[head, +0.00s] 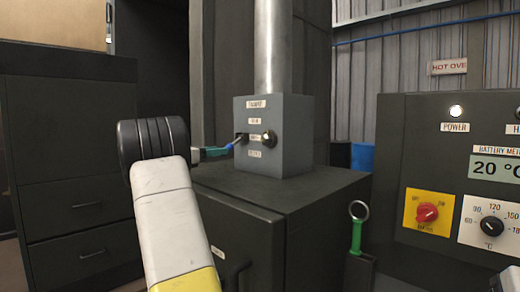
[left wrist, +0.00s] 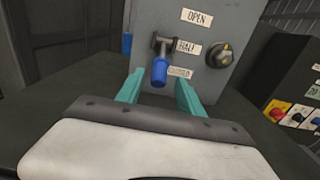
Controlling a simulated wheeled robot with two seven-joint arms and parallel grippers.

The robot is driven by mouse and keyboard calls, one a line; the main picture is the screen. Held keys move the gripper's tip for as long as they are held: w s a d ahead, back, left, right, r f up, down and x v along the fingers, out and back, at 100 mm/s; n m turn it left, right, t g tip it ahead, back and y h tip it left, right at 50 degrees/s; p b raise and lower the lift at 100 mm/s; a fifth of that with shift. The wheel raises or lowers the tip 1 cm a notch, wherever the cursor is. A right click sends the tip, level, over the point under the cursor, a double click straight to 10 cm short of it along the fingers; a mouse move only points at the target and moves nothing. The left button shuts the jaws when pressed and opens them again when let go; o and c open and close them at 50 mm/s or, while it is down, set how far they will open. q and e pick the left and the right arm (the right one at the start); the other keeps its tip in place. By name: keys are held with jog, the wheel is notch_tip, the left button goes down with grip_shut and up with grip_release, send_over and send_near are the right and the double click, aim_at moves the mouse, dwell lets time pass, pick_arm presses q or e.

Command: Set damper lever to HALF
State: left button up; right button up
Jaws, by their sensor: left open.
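The grey damper box (head: 292,150) stands on a dark cabinet, with OPEN, HALF and CLOSED labels from top to bottom. Its lever has a blue handle (head: 237,142) sticking out at the left of the labels, about level with HALF. In the left wrist view the blue handle (left wrist: 159,72) points toward me; its metal base is beside the HALF label (left wrist: 187,46). My left gripper (head: 213,152) is open, its teal fingers at the handle. In the left wrist view the left gripper (left wrist: 160,80) has one finger on each side of the handle, with gaps visible. My right gripper is not in view.
A black and brass knob (head: 268,138) is on the box, right of the labels. A metal pipe (head: 275,50) rises from its top. A control panel (head: 395,180) stands at the right. A green-handled tool with a ring (head: 357,235) is upright before the cabinet (head: 300,205).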

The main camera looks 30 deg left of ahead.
aim_at(233, 145)
pick_arm(q)
jog(key=x, duration=0.8)
grip_shut()
dwell(1.4)
